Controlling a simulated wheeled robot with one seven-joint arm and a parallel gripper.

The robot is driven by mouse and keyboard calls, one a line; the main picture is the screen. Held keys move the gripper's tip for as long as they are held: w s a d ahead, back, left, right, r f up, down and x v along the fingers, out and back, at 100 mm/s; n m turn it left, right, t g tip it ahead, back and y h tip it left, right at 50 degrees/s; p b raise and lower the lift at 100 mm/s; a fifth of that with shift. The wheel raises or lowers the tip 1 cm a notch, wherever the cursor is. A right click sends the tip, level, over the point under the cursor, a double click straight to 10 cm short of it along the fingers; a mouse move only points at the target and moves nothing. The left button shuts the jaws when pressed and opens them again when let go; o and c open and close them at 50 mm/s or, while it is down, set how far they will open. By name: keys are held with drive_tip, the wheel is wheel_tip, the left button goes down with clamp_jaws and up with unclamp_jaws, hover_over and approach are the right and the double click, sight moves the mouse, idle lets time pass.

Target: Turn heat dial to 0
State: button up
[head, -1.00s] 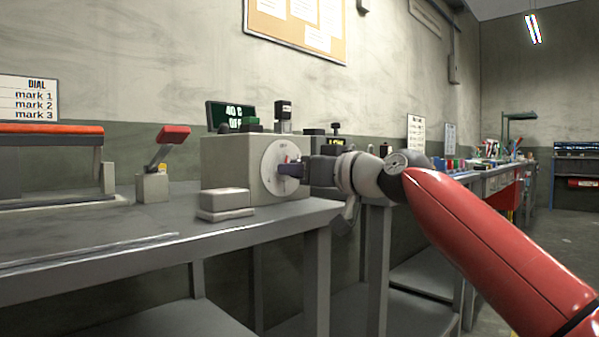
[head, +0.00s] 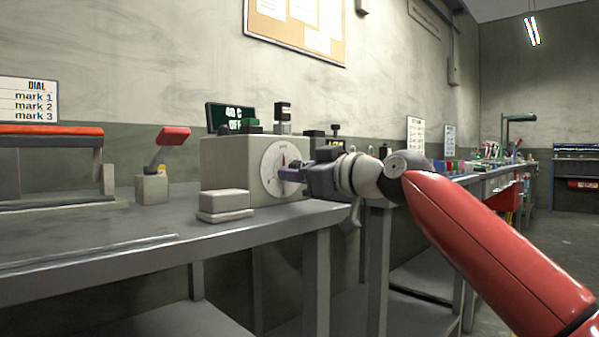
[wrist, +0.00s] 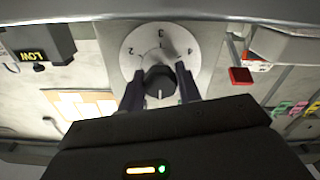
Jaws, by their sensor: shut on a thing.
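The heat dial is a round white plate (head: 272,180) on the right face of a grey box (head: 228,160). A small red pointer shows near its top in the head view, partly covered by my gripper. In the wrist view the white dial plate (wrist: 135,45) carries numbers, with 2, 3 and 4 readable, and a dark knob (wrist: 160,82) at its middle. My gripper (head: 290,174) is at the dial, its two fingers on either side of the knob and shut on it. The fingers also show in the wrist view (wrist: 160,78). A small display (head: 232,117) on the box reads about "40 C OFF".
A pale block (head: 225,203) sits on the grey bench (head: 150,240) before the box. A red-topped lever (head: 172,136) stands to the left. Another unit with a "LOW" display (wrist: 40,45) is near the dial. The bench front is mostly clear.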

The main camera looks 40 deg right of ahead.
drive_tip(key=o, duration=1)
drive_tip(key=shift+c, duration=0.2)
drive_tip(key=shift+s, duration=0.1)
drive_tip(key=s, duration=0.7)
drive_tip(key=shift+s+d, duration=0.25)
drive_tip(key=shift+s, duration=0.05)
